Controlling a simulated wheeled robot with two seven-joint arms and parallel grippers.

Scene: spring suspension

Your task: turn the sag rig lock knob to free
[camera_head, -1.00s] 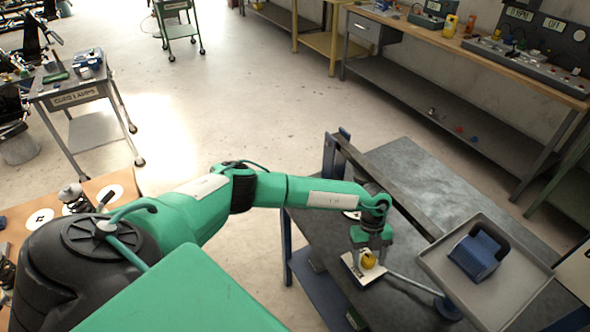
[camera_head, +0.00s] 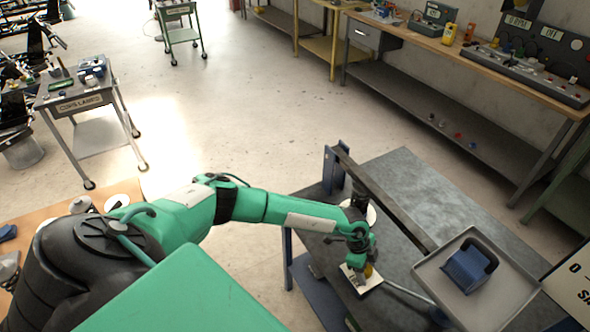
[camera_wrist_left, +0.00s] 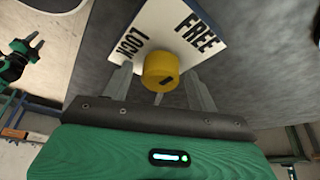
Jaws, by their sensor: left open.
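The yellow lock knob (camera_wrist_left: 158,72) sits on a white plate (camera_wrist_left: 165,25) that reads LOCK and FREE in the left wrist view. A short dark mark shows on the knob; I cannot tell which word it points to. My left gripper (camera_wrist_left: 160,86) is open, with its fingers on either side of the knob; contact is unclear. In the head view the left gripper (camera_head: 359,266) is over the plate (camera_head: 371,283), and the knob (camera_head: 368,271) is partly hidden behind it. A green and black gripper-like part at the wrist view's left edge may be my right gripper.
A grey tray (camera_head: 430,283) with a blue block (camera_head: 466,268) stands right of the plate. A dark bar (camera_head: 385,198) runs along the grey bench (camera_head: 415,185) just behind the gripper. A labelled cart (camera_head: 82,103) stands far left, with open floor between.

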